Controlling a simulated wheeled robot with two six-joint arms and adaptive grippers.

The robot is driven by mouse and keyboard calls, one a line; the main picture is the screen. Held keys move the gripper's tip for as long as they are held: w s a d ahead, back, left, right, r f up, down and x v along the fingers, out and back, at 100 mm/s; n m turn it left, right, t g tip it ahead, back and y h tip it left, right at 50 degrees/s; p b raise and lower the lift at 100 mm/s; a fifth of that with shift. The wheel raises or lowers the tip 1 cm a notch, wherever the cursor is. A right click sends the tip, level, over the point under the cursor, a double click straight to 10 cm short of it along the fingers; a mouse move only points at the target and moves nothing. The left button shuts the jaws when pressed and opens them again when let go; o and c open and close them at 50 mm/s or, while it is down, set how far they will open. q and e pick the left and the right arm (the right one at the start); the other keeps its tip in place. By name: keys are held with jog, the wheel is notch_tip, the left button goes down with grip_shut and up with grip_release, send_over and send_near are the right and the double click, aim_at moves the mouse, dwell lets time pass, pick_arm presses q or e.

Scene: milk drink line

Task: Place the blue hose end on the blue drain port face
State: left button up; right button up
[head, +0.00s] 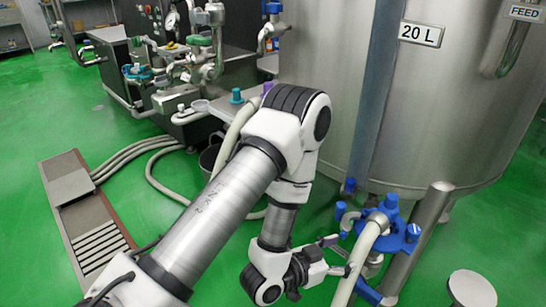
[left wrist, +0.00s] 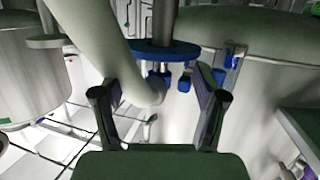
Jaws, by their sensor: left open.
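My left gripper (head: 338,256) is open beside the pale hose (head: 359,257) at the foot of the tank. The hose rises to the blue drain fitting (head: 410,236) and its upper end lies against or in front of it; I cannot tell whether they are joined. In the left wrist view, the left gripper (left wrist: 158,100) has its fingers spread wide with the hose (left wrist: 103,45) passing near the left finger. A blue round flange (left wrist: 165,50) with blue parts below shows beyond the fingers. The blue hose end is not clearly separable from the fitting. My right gripper is not in view.
The large steel tank (head: 330,80) stands behind the fitting. A steel post (head: 428,225) is close on its right. A pump unit (head: 190,90) with pipes stands at back left, with a floor drain (head: 90,215) in front. Green floor is open at left.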

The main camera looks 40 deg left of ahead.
pick_arm(q)
jog(key=s+a+f+n+g+y, duration=0.1)
jog(key=s+a+f+g+y, duration=0.1)
jog(key=s+f+g, duration=0.5)
jog(key=s+a+f+n+g+y, duration=0.2)
jog(key=s+f+g, duration=0.5)
jog(key=s+f, duration=0.7)
jog(key=shift+s+n+g+y, duration=0.3)
jog(key=shift+s+g, duration=0.1)
jog(key=shift+s, duration=0.5)
jog(key=shift+f, duration=0.1)
